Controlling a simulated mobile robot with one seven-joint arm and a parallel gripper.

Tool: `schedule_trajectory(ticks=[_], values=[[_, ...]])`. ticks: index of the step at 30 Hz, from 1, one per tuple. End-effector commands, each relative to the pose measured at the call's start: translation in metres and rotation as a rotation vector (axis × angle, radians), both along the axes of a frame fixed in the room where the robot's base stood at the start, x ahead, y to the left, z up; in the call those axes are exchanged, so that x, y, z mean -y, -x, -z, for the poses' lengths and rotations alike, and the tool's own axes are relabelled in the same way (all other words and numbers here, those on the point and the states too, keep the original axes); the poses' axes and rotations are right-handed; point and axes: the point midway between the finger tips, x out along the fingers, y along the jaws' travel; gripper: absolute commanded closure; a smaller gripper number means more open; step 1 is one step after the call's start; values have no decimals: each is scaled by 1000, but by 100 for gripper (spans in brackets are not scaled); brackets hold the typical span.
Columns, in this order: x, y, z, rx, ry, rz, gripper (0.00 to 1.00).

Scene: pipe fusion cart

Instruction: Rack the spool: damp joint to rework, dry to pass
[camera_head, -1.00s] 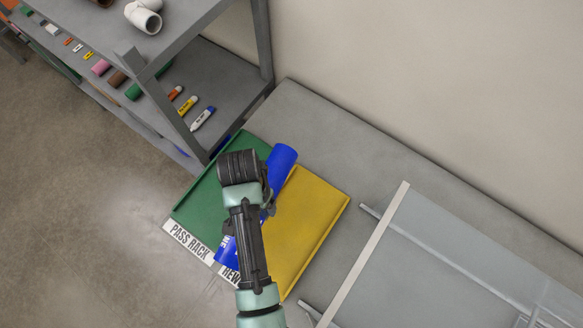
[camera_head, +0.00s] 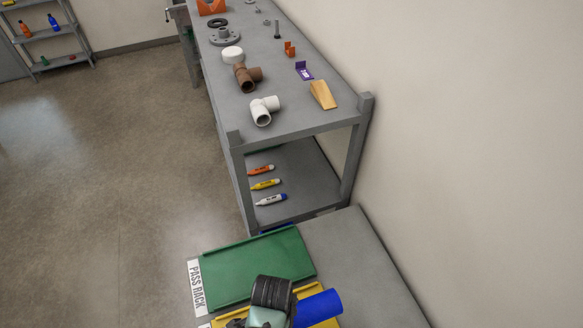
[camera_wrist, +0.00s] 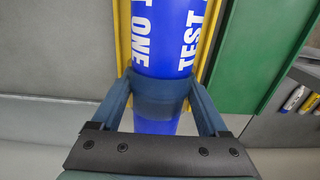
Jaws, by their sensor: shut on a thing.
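The spool is a blue pipe (camera_head: 318,308) with white "TEST" and "ONE" lettering, seen close in the wrist view (camera_wrist: 165,35). My gripper (camera_wrist: 160,103) is shut on it, one finger on each side of a darker blue band. Whether the joint is damp or dry cannot be told. The green pass rack (camera_head: 258,265) is empty where visible, with a "PASS RACK" label. The yellow rack (camera_head: 308,287) lies beside it, under the spool and mostly hidden or cut off in the head view. Whether the spool touches the yellow rack is unclear.
A grey shelf cart (camera_head: 300,122) stands behind the racks, with white (camera_head: 263,110) and brown (camera_head: 246,77) pipe fittings on top and several markers (camera_head: 270,199) below. Bare grey bench (camera_head: 350,250) lies right of the racks, against the wall.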

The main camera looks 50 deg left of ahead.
Motion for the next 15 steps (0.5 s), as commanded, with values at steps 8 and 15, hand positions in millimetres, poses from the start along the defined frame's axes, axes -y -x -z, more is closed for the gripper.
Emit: schedule_trajectory(ticks=[8, 15], values=[[0, -1, -2, 2, -1, 0, 100], [-1, 0, 12, 2, -1, 0, 100]])
